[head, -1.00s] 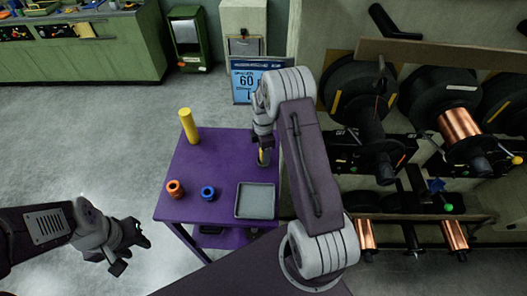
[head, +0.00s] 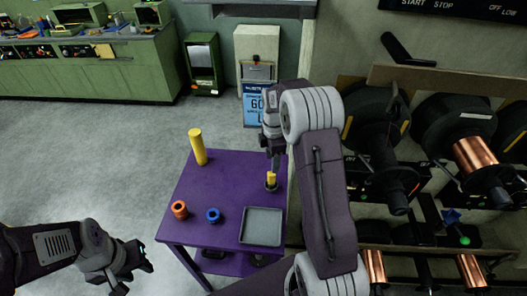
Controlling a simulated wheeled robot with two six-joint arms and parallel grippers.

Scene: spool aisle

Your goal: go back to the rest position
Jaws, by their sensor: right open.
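My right gripper (head: 275,156) is open, above the right part of the purple table (head: 220,182). Just below its fingers a short yellow piece (head: 271,178) stands upright in a dark round base (head: 271,187). The gripper appears clear of it. My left gripper (head: 138,268) hangs at the lower left, away from the table; its jaw gap is not clear from this angle.
A tall yellow cylinder (head: 198,147), an orange ring (head: 179,209), a blue ring (head: 213,215) and a grey tray (head: 262,226) are on the table. A rack with copper spools (head: 473,158) stands close on the right. Open floor (head: 90,150) lies to the left.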

